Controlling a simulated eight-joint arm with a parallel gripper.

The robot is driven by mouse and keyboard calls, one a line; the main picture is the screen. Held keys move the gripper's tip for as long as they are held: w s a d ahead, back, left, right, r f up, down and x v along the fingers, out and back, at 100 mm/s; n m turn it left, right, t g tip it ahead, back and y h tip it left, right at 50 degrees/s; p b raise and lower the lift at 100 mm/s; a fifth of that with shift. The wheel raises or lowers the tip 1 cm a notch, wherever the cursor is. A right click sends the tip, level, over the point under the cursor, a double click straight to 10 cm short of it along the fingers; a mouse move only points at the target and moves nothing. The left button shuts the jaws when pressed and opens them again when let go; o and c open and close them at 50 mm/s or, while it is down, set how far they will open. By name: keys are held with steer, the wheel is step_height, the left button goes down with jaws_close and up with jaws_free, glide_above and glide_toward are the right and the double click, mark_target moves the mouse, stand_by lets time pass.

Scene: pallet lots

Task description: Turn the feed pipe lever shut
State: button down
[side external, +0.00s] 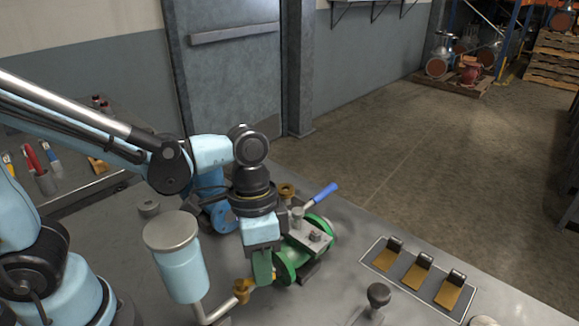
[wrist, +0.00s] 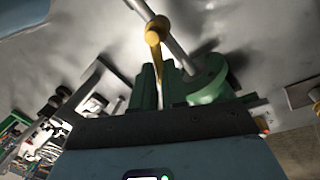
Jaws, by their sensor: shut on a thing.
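The feed pipe lever is yellow and sits on a brass-coloured fitting (side external: 243,290) on the grey feed pipe (side external: 212,314), below the light blue tank (side external: 183,268). In the wrist view the yellow lever (wrist: 153,55) runs from the pipe (wrist: 180,52) down between the green fingers. My gripper (side external: 263,282) is low beside the green pump body, its green fingers pointing down. It is shut on the yellow lever; the wrist view shows the fingers (wrist: 158,82) on both sides of it. The lever's gripped end is mostly hidden by the fingers.
The green pump body (side external: 287,262) stands close to the right of my gripper, with a blue-handled lever (side external: 325,192) sticking up behind. A blue motor (side external: 222,217) is behind my wrist. A plate with orange pieces (side external: 416,272) and a black knob (side external: 378,294) lie to the right.

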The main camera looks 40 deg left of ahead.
steer(key=shift+s+d+m+g+y, duration=0.15)
steer(key=shift+s+d+m+y, duration=0.25)
steer(key=shift+m, duration=1.5)
steer(key=shift+s+d+m+g+y, duration=0.2)
steer(key=shift+s+d+m, duration=0.25)
steer(key=shift+m, duration=1.45)
steer(key=shift+s+d+m+g+y, duration=0.15)
steer(key=shift+s+d+m+y, duration=0.3)
steer(key=shift+m, duration=1.45)
steer(key=shift+s+a, duration=0.15)
steer(key=c, duration=1.2)
jaws_free()
steer(key=shift+o, duration=0.2)
step_height(320, 180, up, 12)
steer(key=w, duration=0.2)
steer(key=shift+w, duration=0.2)
